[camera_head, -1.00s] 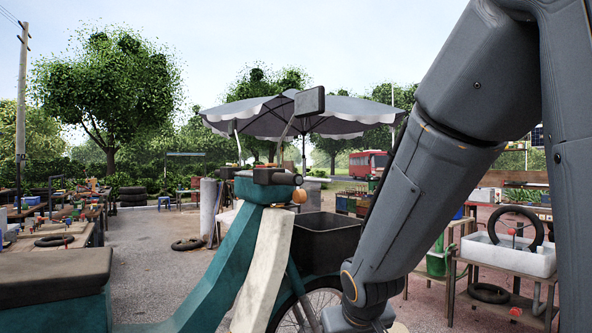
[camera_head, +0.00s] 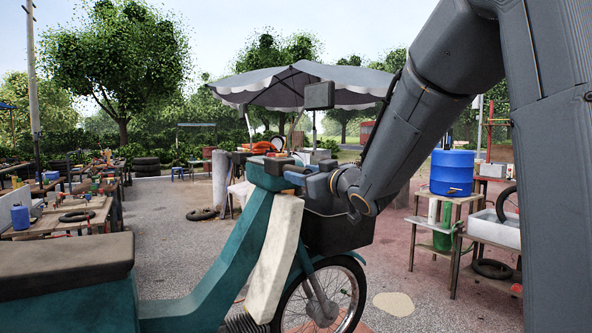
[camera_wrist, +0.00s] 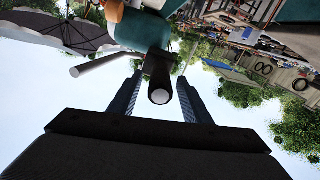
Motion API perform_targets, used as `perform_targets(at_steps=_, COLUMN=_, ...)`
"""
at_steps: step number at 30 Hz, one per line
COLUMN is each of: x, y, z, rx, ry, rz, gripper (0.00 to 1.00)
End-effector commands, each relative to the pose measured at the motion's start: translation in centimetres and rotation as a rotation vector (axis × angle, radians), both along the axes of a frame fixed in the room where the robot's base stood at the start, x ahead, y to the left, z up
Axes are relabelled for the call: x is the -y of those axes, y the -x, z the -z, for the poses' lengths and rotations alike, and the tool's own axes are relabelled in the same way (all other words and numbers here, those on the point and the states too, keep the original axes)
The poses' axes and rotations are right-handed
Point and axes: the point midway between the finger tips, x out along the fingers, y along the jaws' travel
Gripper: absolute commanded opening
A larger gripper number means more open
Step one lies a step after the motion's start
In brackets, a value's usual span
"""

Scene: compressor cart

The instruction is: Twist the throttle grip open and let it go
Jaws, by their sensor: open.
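The teal moped (camera_head: 225,265) stands side-on in the head view. My gripper (camera_head: 292,174) is at its handlebar, on the right side of the steering head. In the wrist view the dark throttle grip (camera_wrist: 159,76) points at the camera, with a pale round end. My gripper (camera_wrist: 158,88) is open, with one finger on each side of the grip. I cannot tell whether either finger touches it. In the head view my fingers and wrist largely hide the grip.
A mirror (camera_head: 318,95) on a stalk rises above the handlebar, close to my arm. A dark front box (camera_head: 340,232) sits just below my wrist. A blue barrel (camera_head: 452,172) on a stand is to the right. Open paving lies behind the moped.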

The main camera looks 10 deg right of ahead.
Motion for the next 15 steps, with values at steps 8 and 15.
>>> perform_targets(at_steps=8, x=-1.1, y=-3.1, z=0.0, rx=-0.001, ry=-0.001, rz=-0.001, gripper=0.44)
perform_targets(at_steps=15, x=-1.3, y=-3.8, z=0.0, rx=0.0, ry=0.0, rz=0.0, gripper=0.44)
